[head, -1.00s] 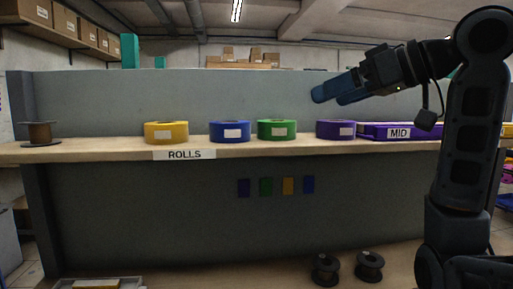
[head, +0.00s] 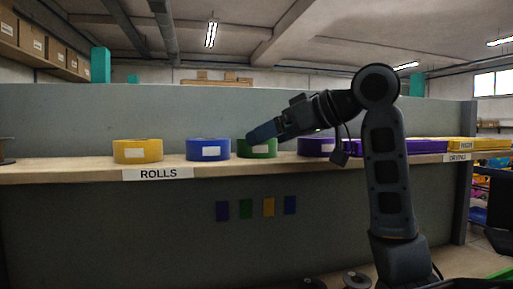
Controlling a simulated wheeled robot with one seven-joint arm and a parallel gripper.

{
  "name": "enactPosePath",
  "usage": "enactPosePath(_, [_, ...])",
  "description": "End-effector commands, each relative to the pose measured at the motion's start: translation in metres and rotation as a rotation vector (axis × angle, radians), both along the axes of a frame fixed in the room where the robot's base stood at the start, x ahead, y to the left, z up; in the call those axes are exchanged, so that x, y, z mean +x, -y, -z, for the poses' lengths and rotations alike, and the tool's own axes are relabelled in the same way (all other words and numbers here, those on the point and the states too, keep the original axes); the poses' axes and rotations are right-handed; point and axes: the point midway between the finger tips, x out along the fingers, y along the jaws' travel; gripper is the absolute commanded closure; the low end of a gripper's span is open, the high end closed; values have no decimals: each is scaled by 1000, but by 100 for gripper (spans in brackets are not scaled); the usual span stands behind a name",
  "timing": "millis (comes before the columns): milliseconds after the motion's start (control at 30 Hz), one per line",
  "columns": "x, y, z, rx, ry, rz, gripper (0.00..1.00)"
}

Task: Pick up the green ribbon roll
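The green ribbon roll (head: 262,150) stands on the wooden shelf, between the blue roll and the purple roll. It has a pale label on its front, and my gripper covers its upper part in the picture. My gripper (head: 256,134) has blue fingers that point left and down, and they overlap the top of the green roll. I cannot tell whether they touch it. The fingers are seen side-on, so the gap between them does not show.
A yellow roll (head: 138,151) and a blue roll (head: 208,149) stand to the left. A purple roll (head: 315,147) stands close on the right, behind my arm. The shelf (head: 60,171) bears a ROLLS label (head: 158,174). Purple and yellow trays lie farther right.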

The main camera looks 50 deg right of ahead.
Motion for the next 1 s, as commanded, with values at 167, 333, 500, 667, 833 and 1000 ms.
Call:
enactPosePath(167, [23,-2,9,1,-1,0,0])
enactPosePath(333, [29,-3,12,0,1,1,0])
enactPosePath(500, [29,-3,12,-1,1,1,0])
enactPosePath(667, [29,-3,12,0,1,1,15])
enactPosePath(833, [29,-3,12,0,1,1,32])
enactPosePath(1000, [29,-3,12,-1,2,1,43])
